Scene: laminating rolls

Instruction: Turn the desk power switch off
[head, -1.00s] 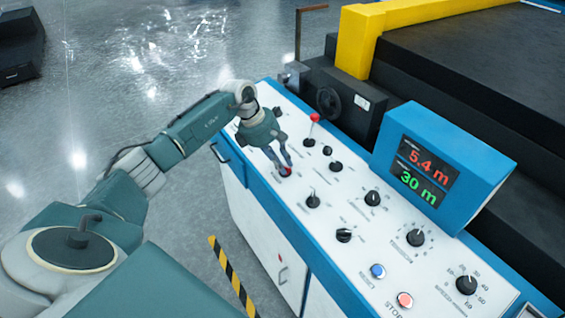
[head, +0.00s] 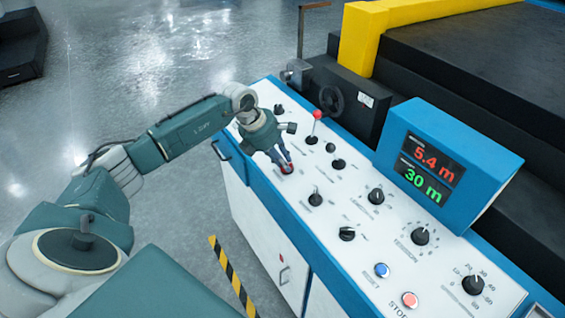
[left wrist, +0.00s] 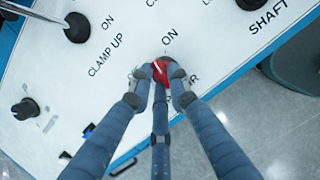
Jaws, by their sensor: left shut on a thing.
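The desk power switch (left wrist: 161,70) is a small red knob on the white control panel, below an "ON" label in the left wrist view. Its lower label is partly hidden by my fingers, with only the end "ER" readable. My left gripper (left wrist: 160,82) has its blue-grey fingers closed around the red knob. In the head view the left gripper (head: 286,165) reaches down to the near-left part of the panel, and the red switch (head: 288,169) shows only slightly between the fingertips. The knob's exact angle is hard to tell. My right gripper is not in view.
The panel (head: 335,215) carries several black knobs, a red-topped lever (head: 317,115), a blue button (head: 382,270) and a red button (head: 409,300). A blue display box (head: 480,165) reads 5.4 m and 30 m. Open floor lies left.

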